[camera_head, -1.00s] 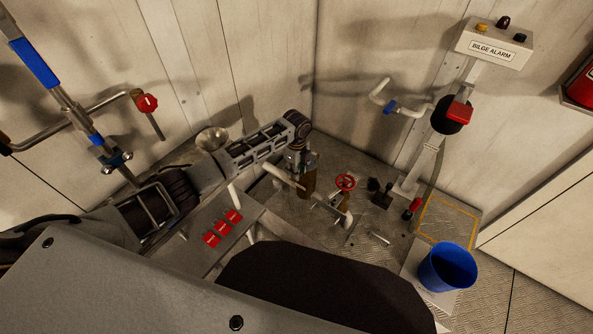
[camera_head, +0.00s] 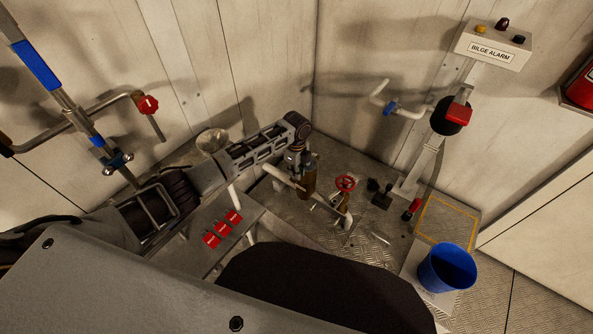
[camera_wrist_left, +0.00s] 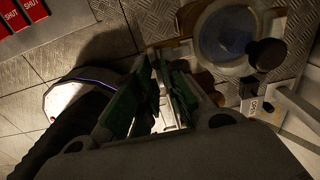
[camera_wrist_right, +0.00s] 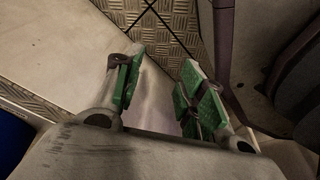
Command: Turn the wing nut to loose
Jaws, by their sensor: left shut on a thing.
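The brown strainer body (camera_head: 308,182) stands on the floor plate near the corner. My left gripper (camera_head: 298,163) reaches down onto its upper side. In the left wrist view, the strainer's round clear lid (camera_wrist_left: 228,35) shows just beyond the fingers, and the green finger pads (camera_wrist_left: 163,70) are close together at the lid's near edge. They are shut on a small part, apparently the wing nut, which is mostly hidden between them. My right gripper (camera_wrist_right: 160,75) is open and empty in the right wrist view, over bare floor, and is out of the head view.
A red handwheel valve (camera_head: 345,183) stands just right of the strainer. A panel with red SHUT tags (camera_head: 222,228) lies below the left arm. A blue bucket (camera_head: 447,267) is at the right. The bilge alarm box (camera_head: 493,45) stands on a post.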

